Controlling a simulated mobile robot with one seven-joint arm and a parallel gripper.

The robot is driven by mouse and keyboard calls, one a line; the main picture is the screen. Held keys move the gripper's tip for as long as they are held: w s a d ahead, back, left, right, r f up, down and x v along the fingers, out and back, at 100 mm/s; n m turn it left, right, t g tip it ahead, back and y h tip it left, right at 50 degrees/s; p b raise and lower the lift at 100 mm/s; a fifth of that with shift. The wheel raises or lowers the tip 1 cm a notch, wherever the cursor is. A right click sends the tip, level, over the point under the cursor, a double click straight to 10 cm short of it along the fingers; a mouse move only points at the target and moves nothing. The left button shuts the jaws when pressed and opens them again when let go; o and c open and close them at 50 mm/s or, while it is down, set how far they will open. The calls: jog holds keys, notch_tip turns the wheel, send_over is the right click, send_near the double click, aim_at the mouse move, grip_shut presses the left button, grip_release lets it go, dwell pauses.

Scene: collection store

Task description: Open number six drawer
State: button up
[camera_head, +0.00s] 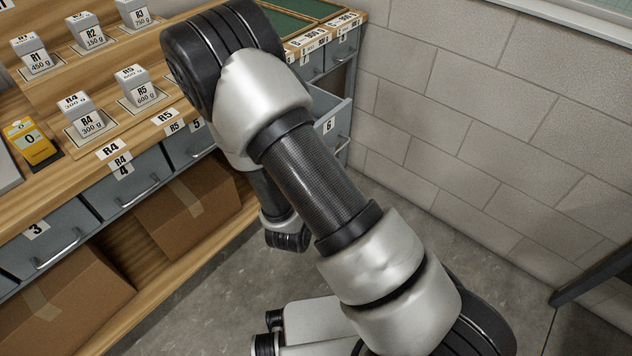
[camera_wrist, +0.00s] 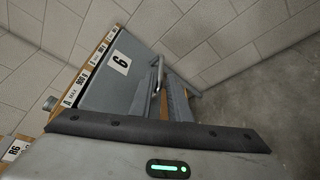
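The number six drawer (camera_head: 329,125) is grey, with a white "6" label, at the right end of the counter, partly hidden by my arm. In the head view its front stands out from the counter and a strip of its inside seems to show, so it looks partly open. In the wrist view, the drawer (camera_wrist: 108,82) shows its "6" label and a bar handle (camera_wrist: 156,85) just beyond the dark edge of my gripper's housing.
Drawers three (camera_head: 45,238) and four (camera_head: 132,182) look shut. Cardboard boxes (camera_head: 190,208) sit below them. Labelled weights (camera_head: 86,119) and a yellow device (camera_head: 31,143) stand on the counter. A block wall (camera_head: 480,120) rises at the right; grey floor (camera_head: 215,290) lies in front.

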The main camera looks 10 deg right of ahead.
jog(key=p+v, duration=0.1)
jog(key=v, duration=1.2)
jog(key=s+d+r+m+g+h, duration=0.4)
jog(key=d+r+m+g+h, duration=0.2)
jog(key=d+r+m+g, duration=0.45)
jog(key=s+d+r+m+g+y, duration=0.35)
jog(key=s+m+y, duration=0.2)
jog(key=s, duration=0.25)
jog(key=a+r+m+t+y, duration=0.3)
jog(key=a+r+t+y, duration=0.4)
jog(key=r, duration=0.4)
notch_tip(320, 180, up, 23)
jog(key=p, duration=2.3)
jog(key=shift+d+f+g+y, duration=0.2)
jog(key=shift+d+g+y, duration=0.1)
jog(key=shift+g+y, duration=0.15)
